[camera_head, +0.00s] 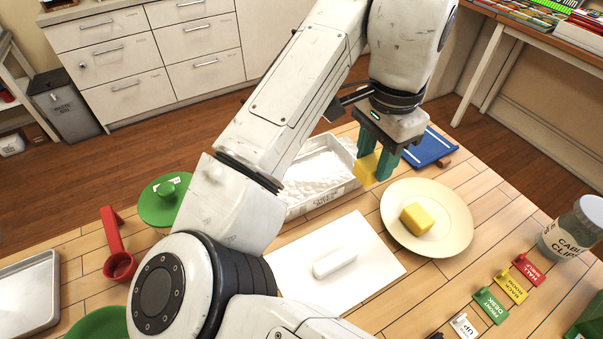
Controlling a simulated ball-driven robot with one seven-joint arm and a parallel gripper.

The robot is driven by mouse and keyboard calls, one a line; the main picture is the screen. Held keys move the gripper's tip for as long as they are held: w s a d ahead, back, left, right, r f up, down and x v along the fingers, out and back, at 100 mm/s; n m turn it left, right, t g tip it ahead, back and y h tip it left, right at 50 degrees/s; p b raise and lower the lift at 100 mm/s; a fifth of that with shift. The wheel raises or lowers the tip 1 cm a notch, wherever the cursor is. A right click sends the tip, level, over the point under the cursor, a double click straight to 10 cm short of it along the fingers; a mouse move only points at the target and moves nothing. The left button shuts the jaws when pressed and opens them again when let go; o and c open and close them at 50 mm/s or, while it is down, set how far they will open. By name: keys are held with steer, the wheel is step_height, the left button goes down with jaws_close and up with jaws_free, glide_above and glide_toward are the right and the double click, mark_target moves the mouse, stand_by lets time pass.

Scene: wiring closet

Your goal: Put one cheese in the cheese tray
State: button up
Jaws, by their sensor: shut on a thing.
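My gripper (376,172) points down with its green fingers shut on a yellow cheese (366,169). It holds the cheese at the right end of a white tray (295,211) that has a small label on its front, too small to read surely. I cannot tell whether the cheese is above the tray's rim or beside it. A second yellow cheese (417,219) lies on a round cream plate (453,204), right of and nearer than my gripper. My arm hides the left part of the white tray.
A white board with a raised handle (375,262) lies in front of the tray. A green lid (160,212) and a red scoop (117,250) are at left. A blue board (431,148) lies behind the plate. Coloured tags (510,285) and a labelled jar (574,232) stand at right.

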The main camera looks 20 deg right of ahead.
steer(key=w+f, duration=0.3)
steer(key=w, duration=0.1)
steer(key=w+a+f+p, duration=0.1)
steer(key=w+f, duration=0.1)
steer(key=w, duration=0.2)
steer(key=w+a+f, duration=0.1)
steer(key=w+f, duration=0.2)
steer(key=w, duration=0.1)
steer(key=shift+w+a+f, duration=0.2)
steer(key=shift+f, duration=0.15)
steer(key=shift+w+a+f, duration=0.1)
steer(key=shift+w+f, duration=0.25)
steer(key=shift+f, duration=0.15)
steer(key=shift+f+p, duration=0.55)
steer(key=shift+f, duration=1)
steer(key=o, duration=1.1)
steer(key=shift+f, duration=0.1)
steer(key=shift+c, duration=0.2)
step_height(320, 180, up, 12)
steer(key=b, duration=0.1)
